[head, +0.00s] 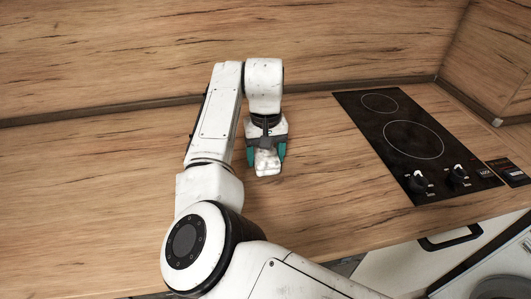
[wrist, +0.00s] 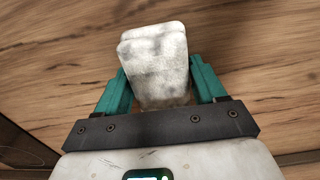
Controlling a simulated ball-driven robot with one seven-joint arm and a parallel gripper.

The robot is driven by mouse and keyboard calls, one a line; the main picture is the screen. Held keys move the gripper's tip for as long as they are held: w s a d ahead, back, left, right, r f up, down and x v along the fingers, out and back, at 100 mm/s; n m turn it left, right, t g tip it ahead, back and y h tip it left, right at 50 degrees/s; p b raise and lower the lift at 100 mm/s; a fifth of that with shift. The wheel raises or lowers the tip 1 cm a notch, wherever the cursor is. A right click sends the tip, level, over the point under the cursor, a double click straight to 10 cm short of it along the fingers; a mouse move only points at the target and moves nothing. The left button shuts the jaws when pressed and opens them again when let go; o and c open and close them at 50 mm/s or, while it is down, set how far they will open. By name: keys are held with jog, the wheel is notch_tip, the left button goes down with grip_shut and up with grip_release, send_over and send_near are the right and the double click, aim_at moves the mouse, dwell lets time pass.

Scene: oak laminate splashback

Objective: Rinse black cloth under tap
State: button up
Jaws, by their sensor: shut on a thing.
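My gripper (head: 266,154) is over the wooden worktop in the head view, with teal fingers on both sides of a whitish, grey-stained thing (head: 268,166). In the wrist view my gripper (wrist: 159,80) is shut on this thing (wrist: 157,60), which has rounded corners and looks like two layers, perhaps a folded cloth. It is pale, not black. I cannot tell whether it touches the worktop. Neither a black cloth nor a tap is in view.
The oak-patterned worktop (head: 80,190) is clear to the left of my arm. A black hob (head: 410,140) with two ring zones and knobs lies to the right. A wooden splashback (head: 330,40) runs along the back. A white front with a dark handle (head: 450,238) is below the hob.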

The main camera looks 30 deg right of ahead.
aim_at(265, 152)
jog(key=shift+f, duration=0.1)
jog(key=o, duration=1)
notch_tip(265, 152, up, 12)
jog(key=shift+c, duration=0.3)
